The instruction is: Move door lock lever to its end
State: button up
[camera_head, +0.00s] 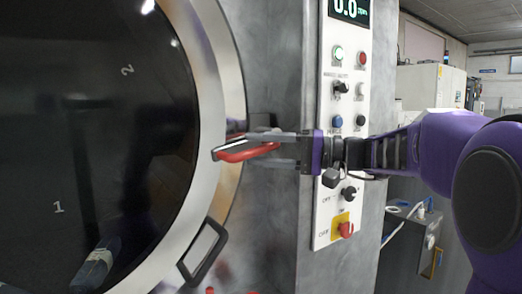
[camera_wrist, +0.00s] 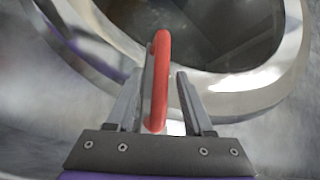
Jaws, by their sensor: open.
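The red door lock lever (camera_head: 246,150) sticks out beside the rim of the round washer door (camera_head: 215,60) in the head view. In the wrist view the lever (camera_wrist: 161,75) stands lengthwise between my two fingers. My gripper (camera_head: 270,148) reaches in from the right, level with the lever. In the wrist view my gripper (camera_wrist: 157,95) is open around the lever, with the lever close to the left finger and a gap to the right finger. I cannot tell whether the left finger touches it. The lever's mount is partly hidden.
A control panel (camera_head: 323,215) with several buttons and knobs stands behind my gripper. A black-framed door handle (camera_head: 203,252) is at the lower rim. The dark door glass (camera_head: 90,130) fills the left. A metal box (camera_head: 410,235) is on the right.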

grip_shut()
dwell(1.3)
